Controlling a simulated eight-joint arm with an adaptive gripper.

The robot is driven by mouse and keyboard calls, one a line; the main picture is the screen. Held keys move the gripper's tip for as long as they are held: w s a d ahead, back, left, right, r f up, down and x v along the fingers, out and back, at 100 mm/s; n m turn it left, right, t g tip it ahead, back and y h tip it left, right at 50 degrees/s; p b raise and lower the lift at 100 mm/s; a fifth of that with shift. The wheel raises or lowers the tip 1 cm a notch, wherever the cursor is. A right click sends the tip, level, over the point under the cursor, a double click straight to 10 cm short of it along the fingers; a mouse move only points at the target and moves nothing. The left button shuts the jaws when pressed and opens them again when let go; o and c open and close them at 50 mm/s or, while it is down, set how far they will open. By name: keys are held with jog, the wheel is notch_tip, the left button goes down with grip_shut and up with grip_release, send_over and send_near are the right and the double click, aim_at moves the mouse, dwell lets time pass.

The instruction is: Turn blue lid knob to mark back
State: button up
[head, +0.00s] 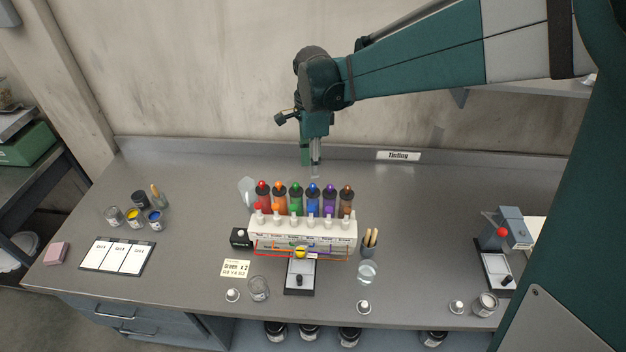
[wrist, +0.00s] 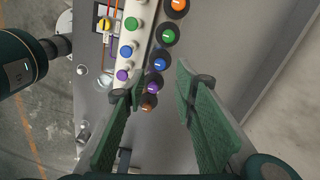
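A row of dark bottles with coloured lids stands on the bench. The blue lid (head: 312,188) is near the middle of the row, between green and purple. In the wrist view the blue lid (wrist: 159,64) shows from above with a small pale mark on top; I cannot tell exactly which way it points. A smaller blue knob (wrist: 126,51) sits on the white rack (head: 300,228) in front. My gripper (head: 315,172) hangs fingers down above and behind the bottles. In the wrist view my gripper (wrist: 161,82) is open, its green fingers apart with no lid gripped.
A yellow knob (head: 301,252) sits at the rack's front above a small black-and-white stand (head: 299,278). A brush cup (head: 369,243) is right of the rack, a clear funnel-like piece (head: 247,190) left. A wall rises behind.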

aim_at(313, 185)
jog(key=shift+f, duration=0.15)
jog(key=shift+f, duration=3.75)
jog(key=c, duration=0.9)
